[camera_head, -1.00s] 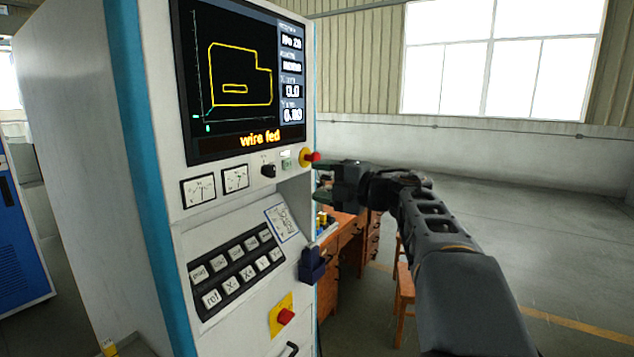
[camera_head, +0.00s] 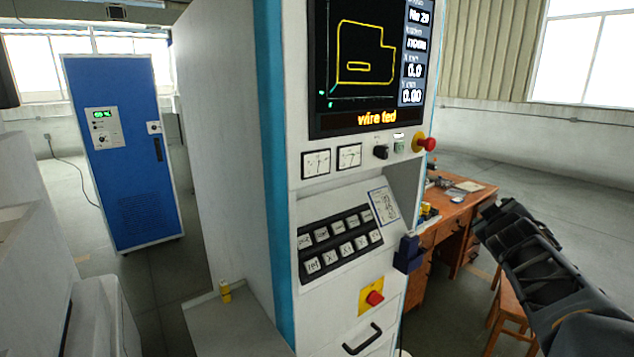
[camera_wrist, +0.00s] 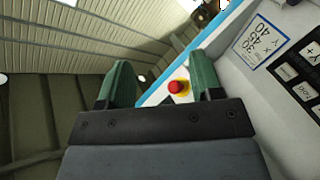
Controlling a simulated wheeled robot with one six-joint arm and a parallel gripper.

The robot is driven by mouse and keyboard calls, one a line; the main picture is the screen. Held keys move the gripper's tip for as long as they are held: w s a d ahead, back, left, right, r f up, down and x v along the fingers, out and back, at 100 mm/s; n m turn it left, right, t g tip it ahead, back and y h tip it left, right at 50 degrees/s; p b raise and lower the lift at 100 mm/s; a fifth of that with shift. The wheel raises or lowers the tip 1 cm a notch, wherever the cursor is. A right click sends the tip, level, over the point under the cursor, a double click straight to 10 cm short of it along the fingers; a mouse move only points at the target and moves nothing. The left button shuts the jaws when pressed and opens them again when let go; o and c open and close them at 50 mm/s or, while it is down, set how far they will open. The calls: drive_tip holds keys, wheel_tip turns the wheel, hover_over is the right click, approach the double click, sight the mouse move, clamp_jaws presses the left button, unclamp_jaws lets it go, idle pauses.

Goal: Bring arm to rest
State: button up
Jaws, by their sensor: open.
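My arm comes in from the lower right of the head view and stands to the right of the control cabinet (camera_head: 232,180). In the wrist view my gripper (camera_wrist: 160,85) shows its two green fingers spread apart, with nothing between them that they hold. A red button (camera_wrist: 179,87) on the cabinet shows behind the gap, apart from the fingers. In the head view the fingertips are hard to make out at the far end of the arm.
The cabinet carries a screen (camera_head: 368,65) reading "wire fed", a keypad (camera_head: 340,243) and a red knob (camera_head: 428,144). A wooden desk (camera_head: 470,203) and a stool (camera_head: 510,310) stand close to my arm. A blue cabinet (camera_head: 125,170) stands at left. Floor beyond the desk is clear.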

drive_tip(key=s+a+f+m+g+y, duration=0.1)
drive_tip(key=s+a+f+m+g, duration=0.3)
drive_tip(key=f, duration=0.4)
drive_tip(key=s+a+f+m+g+y, duration=0.1)
drive_tip(key=s+a+f+m+g, duration=0.1)
drive_tip(key=s+a+f+g, duration=0.35)
drive_tip(key=s+a+f+n+g+y, duration=0.1)
drive_tip(key=s+a+f+y, duration=0.3)
drive_tip(key=s+a+f, duration=0.3)
drive_tip(key=s+a, duration=0.3)
drive_tip(key=a, duration=0.1)
drive_tip(key=shift+a+f+y, duration=0.3)
drive_tip(key=shift+f+y, duration=0.1)
